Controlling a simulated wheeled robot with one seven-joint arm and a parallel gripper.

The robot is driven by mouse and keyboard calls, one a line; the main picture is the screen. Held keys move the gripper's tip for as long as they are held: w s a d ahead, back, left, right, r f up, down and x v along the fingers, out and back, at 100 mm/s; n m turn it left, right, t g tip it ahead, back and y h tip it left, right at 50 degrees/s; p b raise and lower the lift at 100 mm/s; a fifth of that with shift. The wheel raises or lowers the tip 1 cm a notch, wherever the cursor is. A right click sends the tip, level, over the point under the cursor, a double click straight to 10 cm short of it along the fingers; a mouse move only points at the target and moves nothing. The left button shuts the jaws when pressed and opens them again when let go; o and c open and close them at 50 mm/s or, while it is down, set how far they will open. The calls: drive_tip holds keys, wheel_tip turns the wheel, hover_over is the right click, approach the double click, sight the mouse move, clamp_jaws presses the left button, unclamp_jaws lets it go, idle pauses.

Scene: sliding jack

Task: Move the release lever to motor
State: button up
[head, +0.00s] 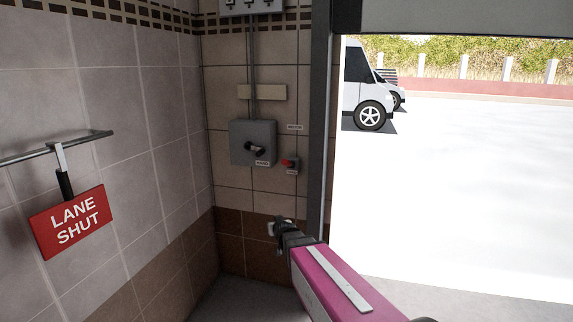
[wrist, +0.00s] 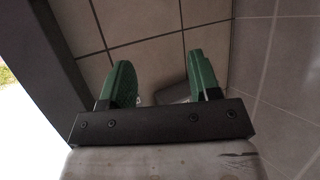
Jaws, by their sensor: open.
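The release lever looks to be the small red-ended lever (head: 287,162) on the back wall, right of a grey box. A small label that seems to read MOTOR (head: 295,127) is above it. Another label (head: 292,172), too small to read surely, is just below; the red end is beside this lower label. My gripper (head: 281,228) is below the lever, apart from it, in front of the wall. In the wrist view its green fingers (wrist: 160,85) are open, with nothing held. The lever cannot be made out there.
The grey box (head: 242,136) with a dark handle (head: 255,149) is on the wall left of the lever. A pale object (head: 271,229) shows behind my gripper. A dark door post (head: 320,130) stands close on the right. A red LANE SHUT sign (head: 68,221) hangs at left.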

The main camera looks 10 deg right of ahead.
drive_tip(key=w+r+m+t+h, duration=0.2)
drive_tip(key=w+r+t+h, duration=0.2)
drive_tip(key=w+r+t, duration=0.4)
drive_tip(key=m+h, duration=1)
drive_tip(key=h, duration=0.5)
approach(287, 162)
drive_tip(key=w+f, duration=0.1)
drive_tip(key=w, duration=0.3)
drive_tip(key=shift+g, duration=0.4)
drive_tip(key=x, duration=0.9)
drive_tip(key=shift+w+d+r, duration=0.2)
drive_tip(key=shift+d+r, duration=0.05)
drive_tip(key=shift+d, duration=0.05)
clamp_jaws()
